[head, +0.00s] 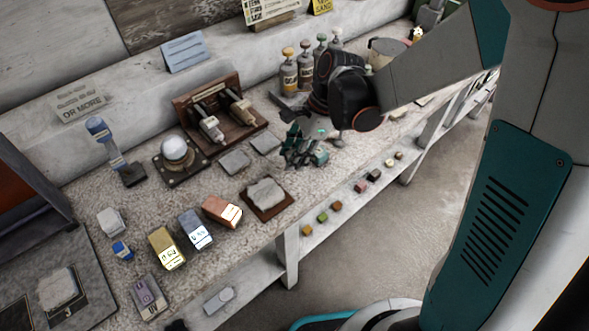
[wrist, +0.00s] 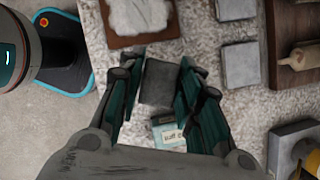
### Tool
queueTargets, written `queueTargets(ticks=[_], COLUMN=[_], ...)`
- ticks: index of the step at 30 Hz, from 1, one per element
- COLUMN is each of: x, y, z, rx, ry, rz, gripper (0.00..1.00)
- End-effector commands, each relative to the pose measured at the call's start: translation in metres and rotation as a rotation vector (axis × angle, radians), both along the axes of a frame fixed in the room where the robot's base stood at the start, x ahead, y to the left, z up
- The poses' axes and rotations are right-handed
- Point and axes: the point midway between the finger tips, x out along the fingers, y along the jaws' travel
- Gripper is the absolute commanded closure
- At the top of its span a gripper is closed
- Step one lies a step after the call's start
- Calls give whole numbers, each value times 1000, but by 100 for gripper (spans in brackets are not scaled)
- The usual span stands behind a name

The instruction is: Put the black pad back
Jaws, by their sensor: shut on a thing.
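My gripper (head: 304,148) is low over the worktop, with its dark green fingers pointing down. In the wrist view my gripper (wrist: 158,90) is shut on the black pad (wrist: 160,82), a dark flat square between the fingers. I cannot tell the pad apart from the fingers in the head view, nor whether it touches the worktop. Two lighter grey pads lie in a row left of my gripper in the head view: one nearer (head: 234,162) and one farther (head: 265,142). They also show in the wrist view (wrist: 240,65).
A small teal labelled box (head: 320,157) is close beside the fingers. A wooden tray (head: 286,203) with a white lump stands at the front edge. A wooden rack (head: 222,115) with rollers and several bottles (head: 305,70) stand behind. Coloured blocks (head: 222,211) lie at the left.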

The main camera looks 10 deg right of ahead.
Motion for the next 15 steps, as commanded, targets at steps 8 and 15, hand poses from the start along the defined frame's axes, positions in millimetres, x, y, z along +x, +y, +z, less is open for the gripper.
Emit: queueTargets(ticks=[8, 15], x=[0, 0], y=[0, 0], z=[-20, -53], rx=[0, 0], ry=[0, 0], rz=[0, 0], gripper=[87, 87])
